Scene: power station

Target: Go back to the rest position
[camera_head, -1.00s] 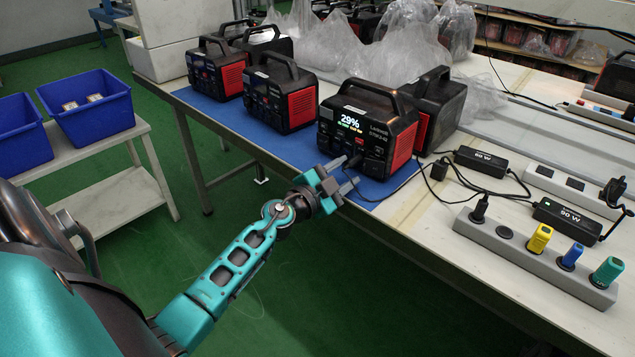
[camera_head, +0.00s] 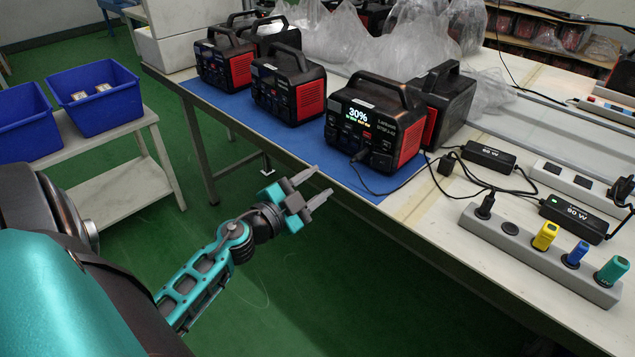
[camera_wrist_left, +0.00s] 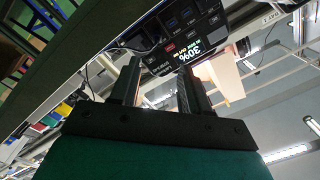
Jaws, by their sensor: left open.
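My left gripper (camera_head: 318,185) is open and empty. It hangs over the green floor, just off the front edge of the table, apart from the power stations. In the left wrist view its two fingers (camera_wrist_left: 155,85) stand apart with nothing between them. The nearest power station (camera_head: 375,125) stands on the blue mat and its lit screen reads 30%. A black cable is plugged into its front. Its front panel also shows beyond the fingers in the left wrist view (camera_wrist_left: 180,35). My right gripper is not in view.
More power stations (camera_head: 288,85) stand on the blue mat (camera_head: 240,107). A grey power strip (camera_head: 540,255) with coloured plugs and black adapters (camera_head: 488,156) lie at the right. Blue bins (camera_head: 95,110) sit on a low bench at the left. Open floor lies below the table.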

